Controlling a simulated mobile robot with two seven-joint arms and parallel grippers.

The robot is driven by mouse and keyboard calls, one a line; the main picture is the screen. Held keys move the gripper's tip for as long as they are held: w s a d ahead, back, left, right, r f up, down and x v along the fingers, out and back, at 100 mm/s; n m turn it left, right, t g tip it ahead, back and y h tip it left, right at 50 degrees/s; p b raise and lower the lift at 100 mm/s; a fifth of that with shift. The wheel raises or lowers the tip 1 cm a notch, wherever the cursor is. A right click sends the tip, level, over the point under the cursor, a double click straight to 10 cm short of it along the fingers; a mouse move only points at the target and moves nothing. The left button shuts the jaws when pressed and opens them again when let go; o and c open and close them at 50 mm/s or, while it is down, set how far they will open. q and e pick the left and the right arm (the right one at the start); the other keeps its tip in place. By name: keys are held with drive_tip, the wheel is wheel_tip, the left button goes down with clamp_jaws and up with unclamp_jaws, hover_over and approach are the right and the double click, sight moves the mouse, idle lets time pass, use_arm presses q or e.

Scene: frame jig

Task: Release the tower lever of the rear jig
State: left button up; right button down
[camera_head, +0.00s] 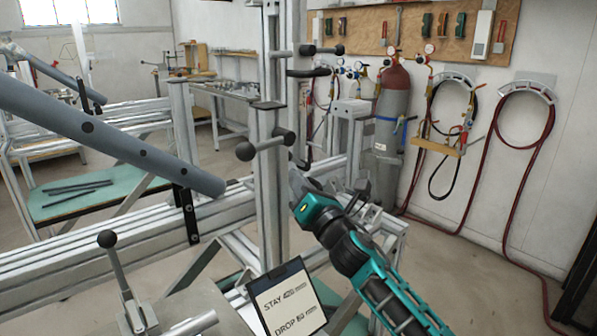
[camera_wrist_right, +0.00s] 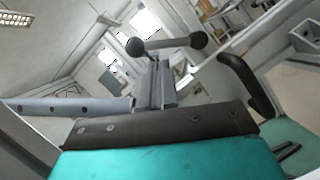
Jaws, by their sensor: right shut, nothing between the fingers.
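In the head view an upright metal tower (camera_head: 268,190) rises from the jig beam (camera_head: 110,232). A bar lever with black ball ends (camera_head: 265,145) crosses its upper part, tilted up to the right. A similar ball-ended bar (camera_head: 322,50) and a dark curved handle (camera_head: 308,72) show on a post behind. My right gripper (camera_head: 296,188) is shut and empty, just right of the tower and below the lever. In the right wrist view, a ball-ended bar (camera_wrist_right: 167,43) tops a post beyond the dark gripper part, with a black curved handle (camera_wrist_right: 246,84) to its right. My left gripper is out of view.
A blue-grey tube (camera_head: 110,132) slants in from the left above the beam. A STAY/DROP sign (camera_head: 287,298) and a ball-knob lever (camera_head: 115,268) stand in front. A gas cylinder (camera_head: 392,135) and red hoses (camera_head: 497,150) line the right wall.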

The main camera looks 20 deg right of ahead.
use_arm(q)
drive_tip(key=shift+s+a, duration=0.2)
use_arm(e)
drive_tip(key=shift+w+d+r, duration=0.2)
drive_tip(key=shift+w+r, duration=0.2)
drive_tip(key=shift+r, duration=0.1)
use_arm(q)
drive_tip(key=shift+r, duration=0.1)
use_arm(e)
drive_tip(key=shift+r, duration=0.1)
use_arm(q)
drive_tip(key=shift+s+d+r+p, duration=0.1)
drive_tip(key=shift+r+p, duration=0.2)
drive_tip(key=shift+p, duration=0.2)
use_arm(e)
drive_tip(key=shift+r+m, duration=0.1)
drive_tip(key=shift+m, duration=0.3)
